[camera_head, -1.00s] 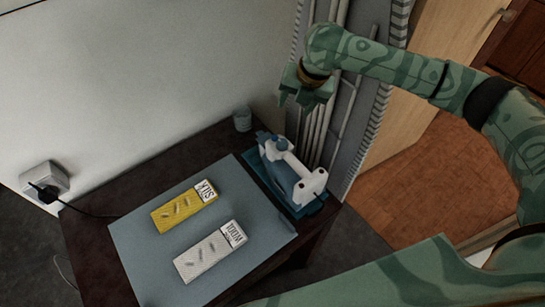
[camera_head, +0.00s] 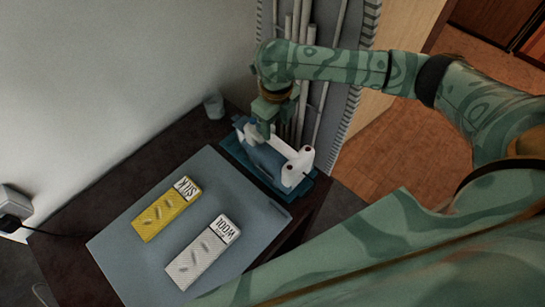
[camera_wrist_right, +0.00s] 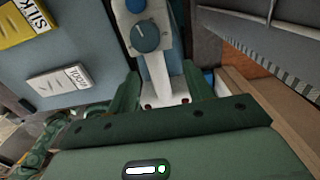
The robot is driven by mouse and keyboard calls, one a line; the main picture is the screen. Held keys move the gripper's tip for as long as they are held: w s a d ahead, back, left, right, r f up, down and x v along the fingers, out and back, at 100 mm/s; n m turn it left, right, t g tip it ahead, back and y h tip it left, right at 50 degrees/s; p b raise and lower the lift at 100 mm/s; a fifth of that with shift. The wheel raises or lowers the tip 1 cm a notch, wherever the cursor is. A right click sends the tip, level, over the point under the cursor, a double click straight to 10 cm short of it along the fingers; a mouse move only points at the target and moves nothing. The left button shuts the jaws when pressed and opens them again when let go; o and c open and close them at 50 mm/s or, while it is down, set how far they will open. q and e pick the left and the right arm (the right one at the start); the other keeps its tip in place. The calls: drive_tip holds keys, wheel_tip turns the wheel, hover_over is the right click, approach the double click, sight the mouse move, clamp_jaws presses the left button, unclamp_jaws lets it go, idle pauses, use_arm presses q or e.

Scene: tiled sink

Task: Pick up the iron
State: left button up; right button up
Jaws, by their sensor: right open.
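The iron (camera_head: 268,158), blue with a white handle, stands on a dark blue rest at the right end of the table. In the right wrist view the iron (camera_wrist_right: 150,42) shows its blue dial and white handle close up. My right gripper (camera_head: 265,128) is just above the iron's far end, with its fingers pointing down. In the wrist view the green fingers of this gripper (camera_wrist_right: 166,92) are spread, with the iron's white part between them in the picture. Whether they touch it I cannot tell. My left gripper is out of view.
A grey mat (camera_head: 125,240) on the dark table holds a yellow SILK box (camera_head: 165,212) and a white WOOL box (camera_head: 202,252). A small cup (camera_head: 213,106) stands near the wall. Vertical pipes (camera_head: 304,70) rise behind the iron. A plug (camera_head: 12,225) is at left.

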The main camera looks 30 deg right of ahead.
sight(273, 137)
drive_tip(key=f+b, duration=0.1)
drive_tip(key=f, duration=0.1)
drive_tip(key=f+b, duration=0.1)
drive_tip(key=f, duration=0.4)
drive_tip(key=shift+s+a+b, duration=0.15)
drive_tip(key=shift+a+b, duration=0.25)
clamp_jaws()
drive_tip(key=shift+r, duration=0.15)
